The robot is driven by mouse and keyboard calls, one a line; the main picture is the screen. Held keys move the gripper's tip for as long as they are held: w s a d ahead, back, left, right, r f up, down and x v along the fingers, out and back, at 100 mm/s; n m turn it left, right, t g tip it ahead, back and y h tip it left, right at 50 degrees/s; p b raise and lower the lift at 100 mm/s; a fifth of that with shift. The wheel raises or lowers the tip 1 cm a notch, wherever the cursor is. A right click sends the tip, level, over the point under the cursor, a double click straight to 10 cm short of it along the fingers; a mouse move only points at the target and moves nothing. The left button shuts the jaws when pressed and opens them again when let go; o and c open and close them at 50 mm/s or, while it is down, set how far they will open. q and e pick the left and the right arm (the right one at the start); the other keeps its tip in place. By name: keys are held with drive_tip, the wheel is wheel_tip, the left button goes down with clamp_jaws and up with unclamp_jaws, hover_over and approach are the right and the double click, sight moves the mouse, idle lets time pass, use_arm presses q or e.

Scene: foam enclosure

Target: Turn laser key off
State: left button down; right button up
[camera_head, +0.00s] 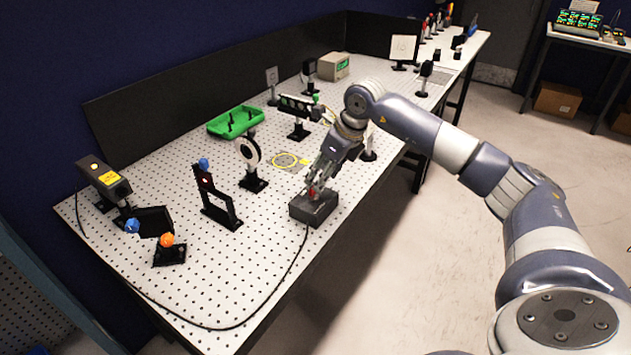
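A small dark grey control box (313,208) sits near the front edge of the perforated optical table, with a black cable running from it. A small red part, likely the key (311,191), shows on top of the box. My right gripper (316,187) points down at the top of the box with its fingertips at the red part. The fingers partly hide it, and I cannot tell whether they are closed on it or which way the key is turned. The laser housing (104,180) with a yellow label stands at the table's left end. My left gripper is out of view.
Optic mounts stand on the table (250,290), including a round one (249,155) and a black frame (217,198). A green tray (236,121) lies behind them. The cable loops across the front left surface, which is otherwise clear.

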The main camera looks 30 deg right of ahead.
drive_tip(key=x, duration=0.3)
drive_tip(key=shift+w+f+p, duration=0.1)
drive_tip(key=shift+w+p, duration=0.1)
drive_tip(key=shift+p, duration=0.15)
drive_tip(key=shift+x, duration=1.05)
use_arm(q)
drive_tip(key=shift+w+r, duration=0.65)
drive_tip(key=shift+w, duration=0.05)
use_arm(e)
drive_tip(key=c, duration=1.1)
